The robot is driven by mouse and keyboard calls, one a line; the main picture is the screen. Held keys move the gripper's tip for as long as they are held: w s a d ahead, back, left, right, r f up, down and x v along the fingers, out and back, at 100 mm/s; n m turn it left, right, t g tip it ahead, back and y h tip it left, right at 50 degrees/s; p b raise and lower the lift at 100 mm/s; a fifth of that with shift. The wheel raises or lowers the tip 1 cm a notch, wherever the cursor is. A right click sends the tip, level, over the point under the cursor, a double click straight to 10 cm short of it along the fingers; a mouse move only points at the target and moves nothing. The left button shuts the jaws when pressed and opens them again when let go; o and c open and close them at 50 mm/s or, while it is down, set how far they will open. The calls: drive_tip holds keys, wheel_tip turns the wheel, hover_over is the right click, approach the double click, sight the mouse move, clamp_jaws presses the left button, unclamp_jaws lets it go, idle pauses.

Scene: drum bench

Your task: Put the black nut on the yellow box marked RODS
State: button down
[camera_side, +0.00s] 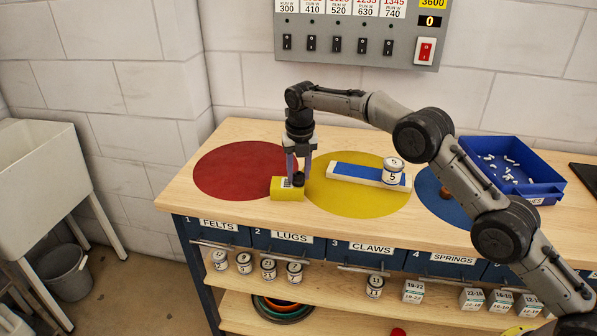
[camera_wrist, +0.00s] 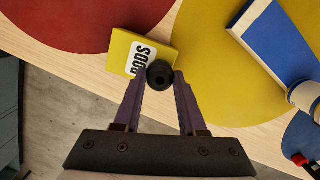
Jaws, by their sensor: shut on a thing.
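The black nut (camera_side: 299,181) is held between the fingertips of my gripper (camera_side: 298,176), which points straight down. The yellow box (camera_side: 287,194) sits at the bench's front, between the red and yellow discs. In the side view the nut shows at the top right part of the box. In the wrist view the nut (camera_wrist: 160,76) covers the box's right-hand lower edge and part of its white RODS label (camera_wrist: 141,55); the yellow box (camera_wrist: 119,51) shows behind it. I cannot tell whether the nut touches the box top.
A blue-and-white board (camera_side: 345,174) with a can (camera_side: 393,171) on it lies on the yellow disc (camera_side: 370,205). A blue tray (camera_side: 525,185) with small white pieces is at the right. The red disc (camera_side: 235,170) is bare. The bench's front edge is close to the box.

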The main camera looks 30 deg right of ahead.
sight(299, 176)
drive_tip(key=shift+f, duration=0.15)
drive_tip(key=shift+c, duration=2.3)
unclamp_jaws()
wheel_tip(299, 176, up, 12)
drive_tip(key=s, duration=0.1)
drive_tip(key=shift+s+a, duration=0.25)
drive_tip(key=shift+a, duration=0.05)
